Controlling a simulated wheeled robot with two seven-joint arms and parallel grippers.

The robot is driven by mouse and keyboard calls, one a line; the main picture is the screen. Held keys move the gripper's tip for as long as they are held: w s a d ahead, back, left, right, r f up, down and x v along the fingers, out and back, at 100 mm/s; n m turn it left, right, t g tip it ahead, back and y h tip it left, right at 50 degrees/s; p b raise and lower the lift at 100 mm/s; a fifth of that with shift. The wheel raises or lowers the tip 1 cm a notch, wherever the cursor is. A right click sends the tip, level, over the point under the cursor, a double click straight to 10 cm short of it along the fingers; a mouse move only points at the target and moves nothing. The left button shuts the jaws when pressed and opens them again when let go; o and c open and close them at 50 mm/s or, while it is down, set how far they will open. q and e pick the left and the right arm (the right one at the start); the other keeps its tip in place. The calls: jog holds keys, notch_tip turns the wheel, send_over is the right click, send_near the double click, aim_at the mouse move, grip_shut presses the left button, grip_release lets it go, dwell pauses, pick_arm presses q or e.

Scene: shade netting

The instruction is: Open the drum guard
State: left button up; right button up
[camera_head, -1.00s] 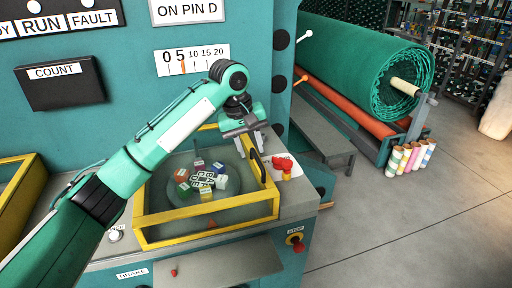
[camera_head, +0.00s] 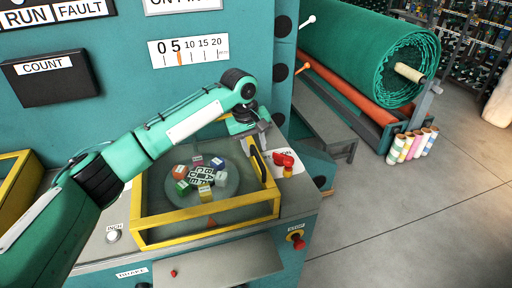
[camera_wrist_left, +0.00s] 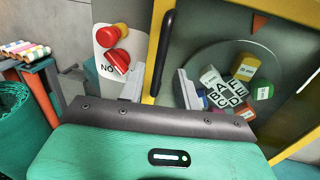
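The drum guard (camera_head: 205,236) is a clear cover in a yellow frame, lying closed over the round drum (camera_head: 230,184) on the machine top. A black bar handle (camera_head: 257,164) stands at its right side; it also shows in the left wrist view (camera_wrist_left: 164,45). My left gripper (camera_head: 262,141) is at the guard's back right corner, by the handle's far end. In the left wrist view its two fingers (camera_wrist_left: 162,78) are apart, one on each side of the handle, with gaps visible. Coloured lettered blocks sit on the drum. My right gripper is not in view.
A red knob (camera_head: 284,160) on a white plate sits just right of the guard. A red stop button (camera_head: 297,240) is on the front right. The machine's teal wall (camera_head: 120,110) rises behind. A green netting roll (camera_head: 365,55) stands to the right, with open floor before it.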

pick_arm(q)
jog(key=shift+d+f, duration=0.2)
jog(key=shift+f, duration=0.6)
jog(key=shift+w+f, duration=0.1)
jog(key=shift+f, duration=0.25)
grip_shut()
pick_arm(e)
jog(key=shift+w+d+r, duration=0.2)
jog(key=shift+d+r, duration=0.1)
